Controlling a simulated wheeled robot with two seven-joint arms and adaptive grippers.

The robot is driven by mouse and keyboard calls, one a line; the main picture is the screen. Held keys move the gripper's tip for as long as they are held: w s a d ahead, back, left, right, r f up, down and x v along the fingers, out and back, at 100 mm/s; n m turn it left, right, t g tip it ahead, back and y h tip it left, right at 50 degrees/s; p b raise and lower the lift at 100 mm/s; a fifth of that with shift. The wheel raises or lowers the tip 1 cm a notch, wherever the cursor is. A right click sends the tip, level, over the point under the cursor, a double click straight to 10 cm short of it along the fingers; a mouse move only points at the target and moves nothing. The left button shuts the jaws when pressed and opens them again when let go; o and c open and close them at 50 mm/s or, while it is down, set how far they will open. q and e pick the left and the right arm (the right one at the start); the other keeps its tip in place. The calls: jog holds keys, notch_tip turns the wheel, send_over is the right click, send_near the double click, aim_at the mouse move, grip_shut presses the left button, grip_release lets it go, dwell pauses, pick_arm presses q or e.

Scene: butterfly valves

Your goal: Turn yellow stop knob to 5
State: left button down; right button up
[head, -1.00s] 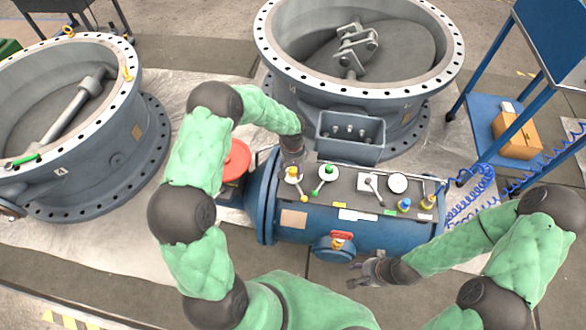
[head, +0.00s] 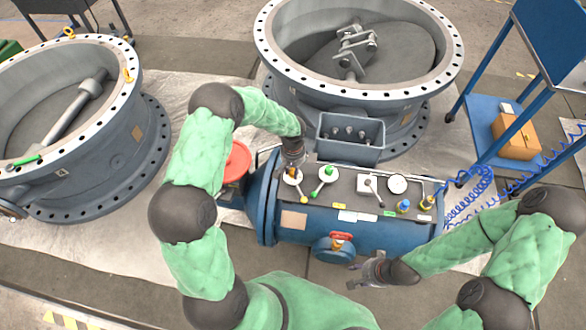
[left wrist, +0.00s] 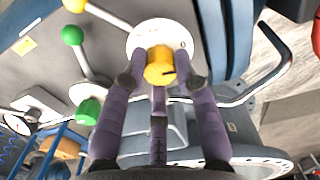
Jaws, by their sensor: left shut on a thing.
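The yellow stop knob (left wrist: 160,66) sits on a round white dial (left wrist: 145,32) in the left wrist view, with a dark mark on its face. In the head view the white dial (head: 292,178) is at the left end of the dark panel, and my gripper covers most of the knob. A lever with a yellow ball end (head: 304,199) runs from this dial toward the panel's front edge. My left gripper (left wrist: 158,78) points down at the knob, its fingers shut on the knob's sides. Dial numbers are not readable. My right gripper (head: 356,275) is empty, its fingers apart, in front of the blue cylinder.
The green knob (head: 330,171) and its green-ball lever stand close to the right. Further right are a lever switch (head: 371,186), a gauge (head: 397,183) and blue and yellow fittings. A grey box (head: 350,139) stands behind the panel. Large flanged valves stand behind and left.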

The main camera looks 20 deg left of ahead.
pick_arm(q)
jog(key=m+p, duration=0.1)
jog(key=m, duration=0.4)
jog(key=shift+r+m+p, duration=0.1)
jog(key=shift+m+p, duration=0.2)
jog(key=shift+p, duration=0.1)
jog(key=shift+w+m+p, duration=0.1)
jog(key=shift+m+p, duration=0.55)
jog(key=shift+m, duration=1.35)
jog(key=c, duration=0.9)
grip_release()
jog(key=shift+c, duration=0.2)
notch_tip(320, 180, up, 12)
